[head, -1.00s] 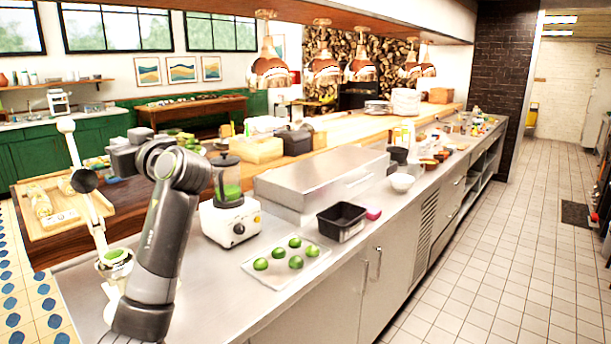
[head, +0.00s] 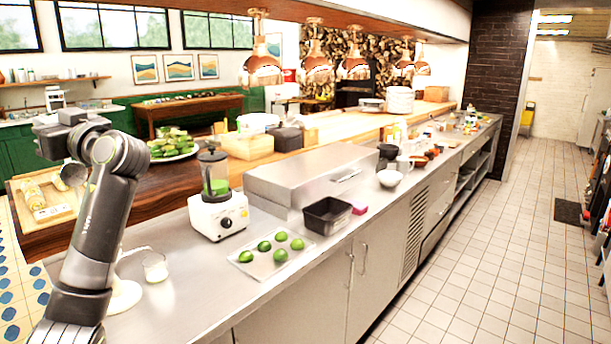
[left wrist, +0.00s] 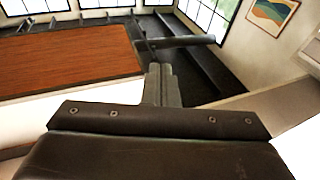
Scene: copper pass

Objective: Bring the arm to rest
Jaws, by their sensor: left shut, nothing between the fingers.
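My left arm (head: 100,225) rises from the lower left of the head view and bends at the top. Its wrist end points left, above the wooden counter and clear of the things below. My left gripper shows from close up in the left wrist view (left wrist: 161,80), with its fingers together and nothing between them. In the head view its fingertips cannot be made out. My right gripper is in neither view.
Near my arm stand a small glass (head: 155,268) and a white press base (head: 124,297), partly hidden. Further right are a blender (head: 218,212), a tray of limes (head: 250,268) and a black bin (head: 327,215). Copper lamps (head: 263,66) hang above.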

